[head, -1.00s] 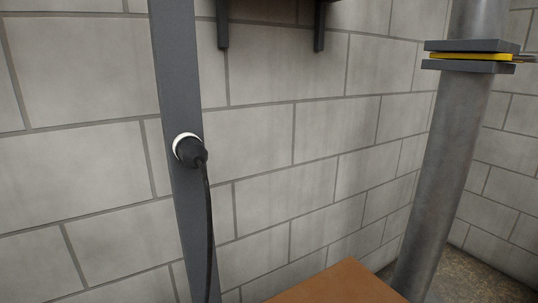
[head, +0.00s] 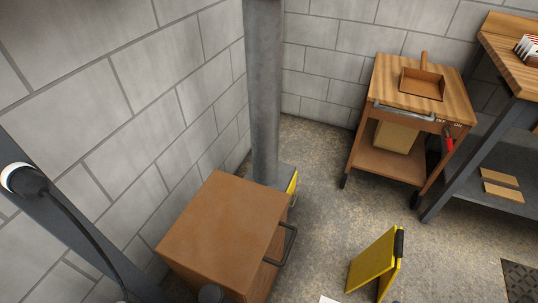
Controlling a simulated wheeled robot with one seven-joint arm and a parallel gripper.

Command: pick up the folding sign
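A yellow folding sign (head: 371,264) stands on the floor in the lower middle right of the head view. It has a dark piece along its top right edge. It looks upright with its panels spread a little. My gripper does not show in the head view.
A brown cabinet (head: 222,225) with a dark handle stands left of the sign, by a grey column (head: 264,100). A wooden cart (head: 416,92) with a tray on top and a workbench (head: 510,60) stand behind and right. Floor between them is clear.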

